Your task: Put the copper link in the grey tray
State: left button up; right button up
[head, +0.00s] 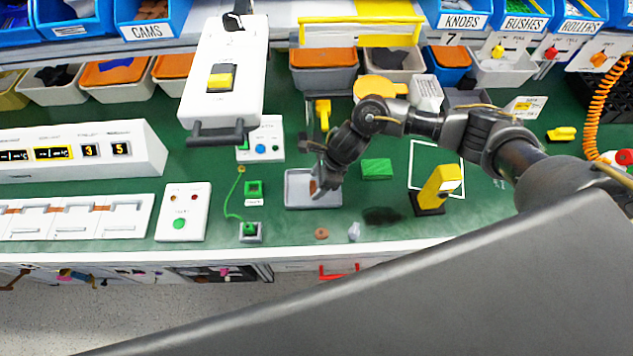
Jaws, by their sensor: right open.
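The grey tray (297,201) lies on the green bench top near its front edge, left of my right arm. A small copper-coloured piece, which looks like the copper link (313,187), shows inside the tray, right beside my right gripper's fingers. My right gripper (321,191) points down over the tray and is open. The fingers partly cover the piece, and I cannot tell whether they touch it. My left gripper is not in view.
A copper-brown ring (321,233) and a small pale grey part (354,231) lie in front of the tray. A green block (377,169) and a yellow upright device (437,188) stand to the right. A white switch panel (183,211) stands left.

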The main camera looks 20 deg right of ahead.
jog(key=b+v, duration=0.1)
jog(key=v, duration=1)
